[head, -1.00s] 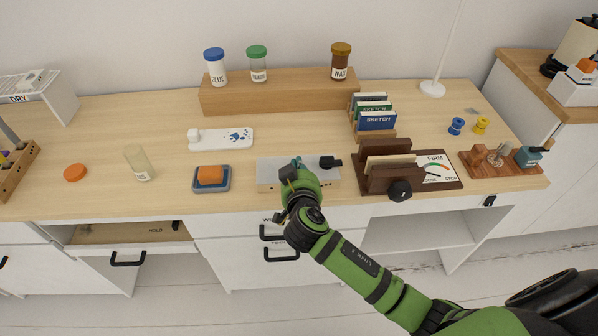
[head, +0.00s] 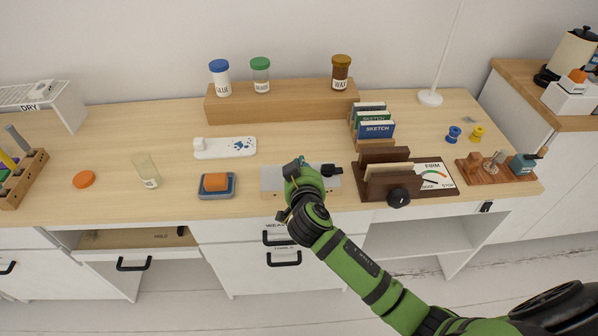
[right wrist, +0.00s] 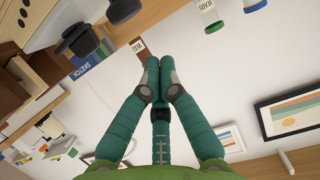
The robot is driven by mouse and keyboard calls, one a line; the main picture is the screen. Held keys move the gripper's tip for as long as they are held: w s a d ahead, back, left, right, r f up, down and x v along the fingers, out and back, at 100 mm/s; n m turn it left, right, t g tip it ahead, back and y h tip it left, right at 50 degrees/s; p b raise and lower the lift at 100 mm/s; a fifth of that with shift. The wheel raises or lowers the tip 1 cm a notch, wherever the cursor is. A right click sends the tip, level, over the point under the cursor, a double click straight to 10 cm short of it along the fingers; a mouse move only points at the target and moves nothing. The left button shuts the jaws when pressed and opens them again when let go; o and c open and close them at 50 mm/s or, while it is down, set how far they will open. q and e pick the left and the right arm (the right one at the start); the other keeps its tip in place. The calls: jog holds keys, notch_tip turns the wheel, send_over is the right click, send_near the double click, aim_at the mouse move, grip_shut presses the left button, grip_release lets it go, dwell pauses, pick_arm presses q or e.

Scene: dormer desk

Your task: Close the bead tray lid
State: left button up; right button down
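A low grey tray with a pale front, which I take to be the bead tray (head: 270,180), sits at the desk's front edge. A black fitting (head: 331,170) is at its right end. My right gripper (head: 296,164) is over the middle of the tray and, with the arm, hides much of its top. I cannot tell whether it touches the tray or how the lid stands. In the right wrist view the teal fingers (right wrist: 160,68) meet at the tips with nothing seen between them. My left gripper is out of view.
A wooden holder with a black knob (head: 398,196) stands close right of the tray. A blue dish with an orange block (head: 215,182) is to the left. A white paw-print board (head: 225,147) and a wooden jar riser (head: 285,103) lie behind. An open drawer (head: 140,243) is below left.

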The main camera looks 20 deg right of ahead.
jog(key=f+b+v, duration=0.1)
jog(key=b+v, duration=0.2)
jog(key=v, duration=0.8)
notch_tip(320, 180, down, 18)
jog(key=s+a+n+g+y, duration=0.1)
jog(key=n+g+y, duration=0.1)
jog(key=n+g, duration=0.15)
jog(key=s+d+f+n+g+y, duration=0.1)
jog(key=s+f+g, duration=0.1)
jog(key=s+f, duration=0.5)
jog(key=s+f+n+g, duration=0.1)
jog(key=s+f+g, duration=0.1)
jog(key=f, duration=0.8)
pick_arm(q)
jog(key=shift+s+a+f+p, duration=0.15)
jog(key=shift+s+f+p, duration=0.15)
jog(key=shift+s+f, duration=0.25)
pick_arm(e)
jog(key=s+d+f+g, duration=0.1)
jog(key=s+f, duration=0.4)
jog(key=s, duration=0.5)
jog(key=s+d+f+g, duration=0.2)
jog(key=s+f, duration=0.3)
jog(key=s, duration=0.4)
jog(key=s+d+f+g+y, duration=0.1)
jog(key=s+d+f+g, duration=0.1)
jog(key=s+f, duration=0.4)
jog(key=s, duration=0.4)
jog(key=shift+s, duration=0.3)
